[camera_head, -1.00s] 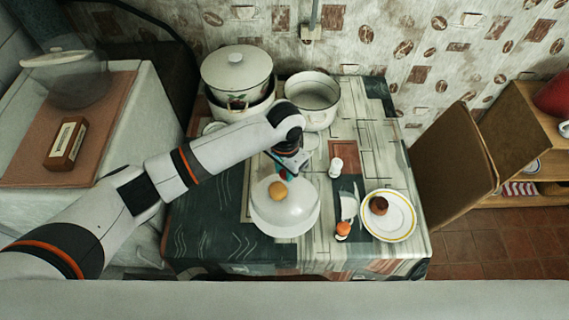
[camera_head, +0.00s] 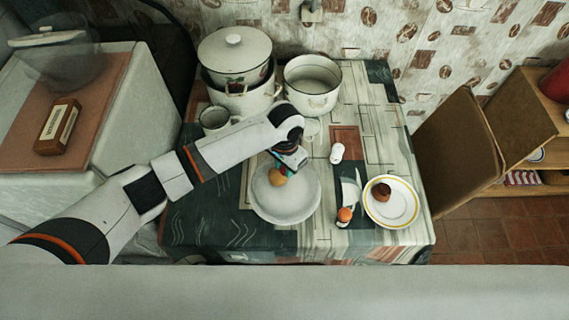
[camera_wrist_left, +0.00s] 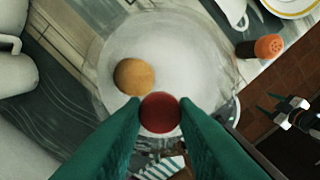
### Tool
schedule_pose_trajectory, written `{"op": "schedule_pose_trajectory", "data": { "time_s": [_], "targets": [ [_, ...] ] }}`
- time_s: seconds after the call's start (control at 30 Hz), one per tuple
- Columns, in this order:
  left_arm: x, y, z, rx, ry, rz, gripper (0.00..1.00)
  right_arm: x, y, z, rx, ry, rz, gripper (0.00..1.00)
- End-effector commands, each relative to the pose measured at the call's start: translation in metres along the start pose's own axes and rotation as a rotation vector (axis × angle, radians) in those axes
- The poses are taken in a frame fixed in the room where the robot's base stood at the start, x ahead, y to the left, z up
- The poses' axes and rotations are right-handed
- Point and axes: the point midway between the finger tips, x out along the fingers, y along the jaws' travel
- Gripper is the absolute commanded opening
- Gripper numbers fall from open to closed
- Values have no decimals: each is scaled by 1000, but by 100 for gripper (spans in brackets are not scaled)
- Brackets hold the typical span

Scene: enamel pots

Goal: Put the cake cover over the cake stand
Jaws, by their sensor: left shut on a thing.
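The cake stand (camera_head: 297,208) is a pale round plate at the front middle of the table, with an orange-brown bun (camera_head: 277,177) on it; both also show in the left wrist view. The clear cake cover is hard to make out against the stand. Its red round knob (camera_wrist_left: 160,113) sits between the green fingers of my left gripper (camera_wrist_left: 160,118), which is shut on it. In the head view my left gripper (camera_head: 283,168) is above the stand's far side. How far the cover encloses the stand I cannot tell. My right gripper (camera_wrist_left: 266,104) shows small, fingers apart, over the floor.
Large white pots (camera_head: 236,62) and a white pan (camera_head: 312,84) stand at the back. A white shaker (camera_head: 337,153), an orange-topped shaker (camera_head: 344,216) and a yellow-rimmed plate (camera_head: 405,211) with a small brown cake are right of the stand. A chair (camera_head: 458,155) borders the table.

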Motion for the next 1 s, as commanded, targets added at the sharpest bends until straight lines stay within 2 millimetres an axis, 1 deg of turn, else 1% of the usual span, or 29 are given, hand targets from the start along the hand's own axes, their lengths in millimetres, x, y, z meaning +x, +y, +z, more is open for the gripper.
{"op": "schedule_pose_trajectory", "data": {
  "time_s": [0.23, 0.5, 0.73, 0.77, 0.8, 0.9, 1.0],
  "targets": [
    [-1, 0, 0, 0, -1, 0, 0, -1, 0, 0, 0, -1, 0, 57],
    [-1, 0, 0, -1, -1, 0, 0, -8, 0, 1, -1, -1, 0, 57],
    [0, 0, 0, -1, -1, 0, 0, -7, 0, 1, -1, -2, 0, 57],
    [0, 0, 0, -1, -1, 0, 29, -7, 0, 1, -1, -2, 0, 57],
    [0, 0, 0, -1, -1, 0, 36, -7, 0, 1, -1, -2, 0, 57],
    [0, 0, 0, 0, -1, 0, 52, -7, 0, 1, -1, -2, 0, 57],
    [0, 0, 0, 0, -1, 0, 52, -7, 0, 1, -1, -2, 0, 57]
  ]
}}
